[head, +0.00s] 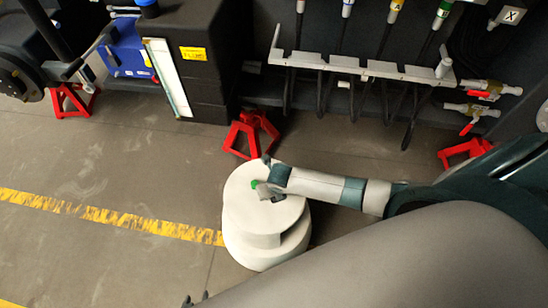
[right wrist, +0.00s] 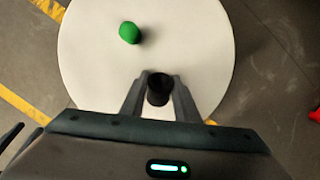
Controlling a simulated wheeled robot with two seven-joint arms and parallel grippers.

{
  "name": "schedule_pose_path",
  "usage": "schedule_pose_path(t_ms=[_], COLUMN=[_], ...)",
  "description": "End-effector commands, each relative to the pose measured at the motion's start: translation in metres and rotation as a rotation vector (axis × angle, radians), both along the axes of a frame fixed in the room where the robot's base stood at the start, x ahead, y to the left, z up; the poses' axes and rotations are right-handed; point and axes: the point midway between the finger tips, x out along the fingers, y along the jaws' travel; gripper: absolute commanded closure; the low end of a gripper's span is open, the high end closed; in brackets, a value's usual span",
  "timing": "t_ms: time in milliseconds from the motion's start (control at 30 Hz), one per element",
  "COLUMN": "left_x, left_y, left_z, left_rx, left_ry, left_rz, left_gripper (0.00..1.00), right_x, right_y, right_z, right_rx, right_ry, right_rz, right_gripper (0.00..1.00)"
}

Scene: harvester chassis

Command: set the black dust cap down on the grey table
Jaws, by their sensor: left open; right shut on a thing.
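The grey table (head: 240,206) is a round, pale, nearly white stand in the middle of the head view; its top also fills much of the right wrist view (right wrist: 205,60). My right gripper (right wrist: 158,95) is shut on the black dust cap (right wrist: 158,86), a small dark cylinder between its fingertips. The right gripper (head: 271,188) is over the table top in the head view, where the cap is hard to make out. I cannot tell whether the cap touches the table.
A small green rounded piece (right wrist: 130,33) lies on the table top beside the cap. Behind stand a red jack stand (head: 250,132), a black tank (head: 205,60) and a grey bracket (head: 360,68) with hoses. The floor to the left is clear, crossed by yellow tape (head: 110,216).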

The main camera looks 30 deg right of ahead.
Motion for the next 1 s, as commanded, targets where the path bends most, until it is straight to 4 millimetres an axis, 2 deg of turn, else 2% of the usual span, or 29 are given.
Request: schedule_pose_path(t_ms=[700, 733, 800, 1000], left_x=[0.000, 0.000, 0.000, 0.000], left_y=[0.000, 0.000, 0.000, 0.000], left_z=[-0.005, -0.005, -0.005, -0.005], left_rx=[0.000, 0.000, 0.000, 0.000], left_ry=[0.000, 0.000, 0.000, 0.000], left_rz=[0.000, 0.000, 0.000, 0.000], left_gripper=[0.58, 0.58, 0.58, 0.58], right_x=[-0.003, -0.003, -0.003, -0.004], right_y=[-0.001, -0.001, 0.000, 0.002], right_z=[-0.013, -0.013, -0.014, -0.015], right_rx=[-0.001, -0.001, -0.001, 0.004], right_ry=[0.004, 0.004, 0.005, 0.006], right_rz=[-0.001, -0.001, -0.001, 0.000], right_gripper=[1.00, 0.67, 0.50, 0.50])
